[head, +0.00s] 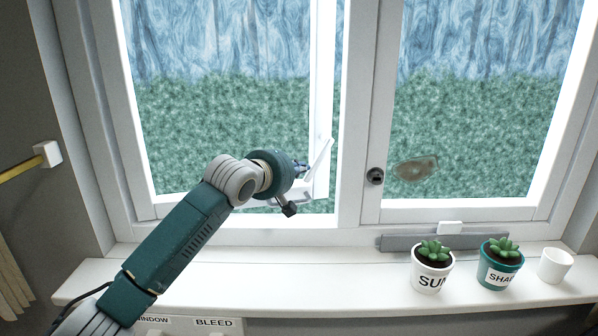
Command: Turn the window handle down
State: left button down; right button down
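The window has a left sash (321,60) and a right sash (372,110) with white frames. A white lever-like piece (321,154), which looks like the window handle, slants up to the right at the inner edge of the left sash. My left gripper (297,188) is at this piece, with its dark tips close to it. My arm's wrist hides part of the gripper and the lower end of the piece. I cannot tell whether the fingers touch it or are closed on it. A round black fitting (375,176) sits on the right sash frame. My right gripper is not in view.
On the white sill (330,270) stand a white pot (431,278) and a teal pot (498,276), both with succulents, and a white cup (554,266). A grey bar (400,242) lies behind them. A brownish patch (415,169) shows at the right pane. The middle sill is clear.

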aim_at(311, 176)
pick_arm(q)
jog(key=d+f+n+t+h+b, duration=0.1)
jog(key=b, duration=0.2)
jog(key=shift+w+f, duration=0.1)
jog(key=shift+f, duration=0.25)
jog(key=shift+w+d+f+n+h+b, duration=0.1)
jog(key=shift+d+f+n+h+b, duration=0.1)
jog(key=shift+d+n+h+b, duration=0.15)
jog(key=shift+d+f, duration=0.25)
jog(key=shift+f, duration=0.1)
jog(key=shift+w+d+f+n+t+h+b, duration=0.1)
jog(key=shift+w+d+n+t+h+b, duration=0.1)
jog(key=shift+d+n+t+b, duration=0.2)
jog(key=shift+w+d+f+n+t+h+b, duration=0.15)
jog(key=shift+d+n+t+b, duration=0.15)
jog(key=shift+t+b, duration=0.2)
jog(key=shift+a+r, duration=0.1)
